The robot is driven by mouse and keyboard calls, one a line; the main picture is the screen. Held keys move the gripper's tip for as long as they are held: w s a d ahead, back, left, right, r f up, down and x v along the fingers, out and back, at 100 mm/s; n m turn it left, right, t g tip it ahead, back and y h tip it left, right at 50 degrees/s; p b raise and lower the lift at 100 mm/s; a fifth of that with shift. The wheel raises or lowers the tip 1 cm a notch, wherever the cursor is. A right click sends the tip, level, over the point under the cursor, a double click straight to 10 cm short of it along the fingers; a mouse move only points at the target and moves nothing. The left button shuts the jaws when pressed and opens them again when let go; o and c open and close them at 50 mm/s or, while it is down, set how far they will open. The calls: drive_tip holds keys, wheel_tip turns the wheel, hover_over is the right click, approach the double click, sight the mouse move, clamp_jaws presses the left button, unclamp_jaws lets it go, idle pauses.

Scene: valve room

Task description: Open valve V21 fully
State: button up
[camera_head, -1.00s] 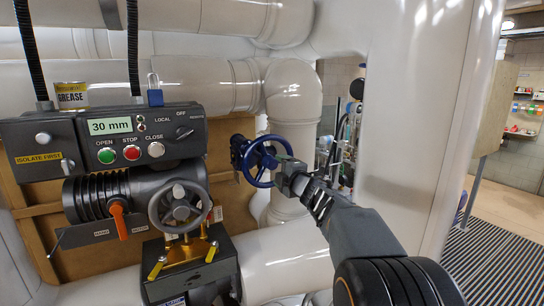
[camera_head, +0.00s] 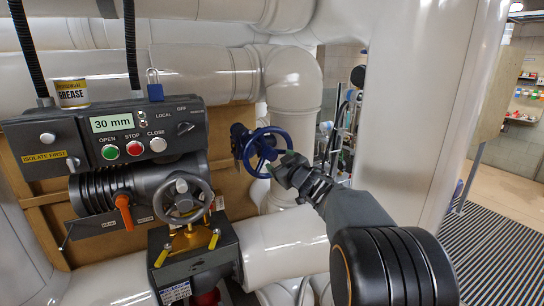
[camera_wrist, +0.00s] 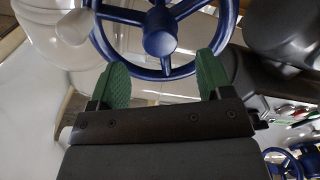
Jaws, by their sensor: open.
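A blue spoked handwheel (camera_head: 249,150) stands on a pipe fitting right of the grey control unit. It fills the top of the wrist view (camera_wrist: 160,42). No V21 tag is readable, so I cannot tell from lettering which valve this is. My gripper (camera_head: 284,162) is at the wheel's right side in the head view. In the wrist view my gripper (camera_wrist: 164,80) has its two green finger pads spread apart, with the near part of the blue rim showing between and beyond them. I cannot tell whether the pads touch the rim. Nothing is held.
A grey actuator (camera_head: 100,195) with a display reading 30 mm, push buttons, an orange lever and a grey handwheel (camera_head: 183,198) stands at left. A blue padlock (camera_head: 155,91) and grease can (camera_head: 71,93) sit on top. Large white pipes (camera_head: 420,110) crowd around. Grated floor (camera_head: 490,240) lies right.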

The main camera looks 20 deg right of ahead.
sight(273, 155)
drive_tip(key=shift+m, duration=0.5)
drive_tip(key=shift+w+a, duration=0.2)
drive_tip(key=shift+w, duration=1.35)
drive_tip(key=shift+w+a, duration=0.15)
drive_tip(key=shift+w, duration=1.35)
drive_tip(key=shift+r, duration=0.1)
drive_tip(key=shift+r, duration=0.1)
drive_tip(key=shift+c, duration=0.4)
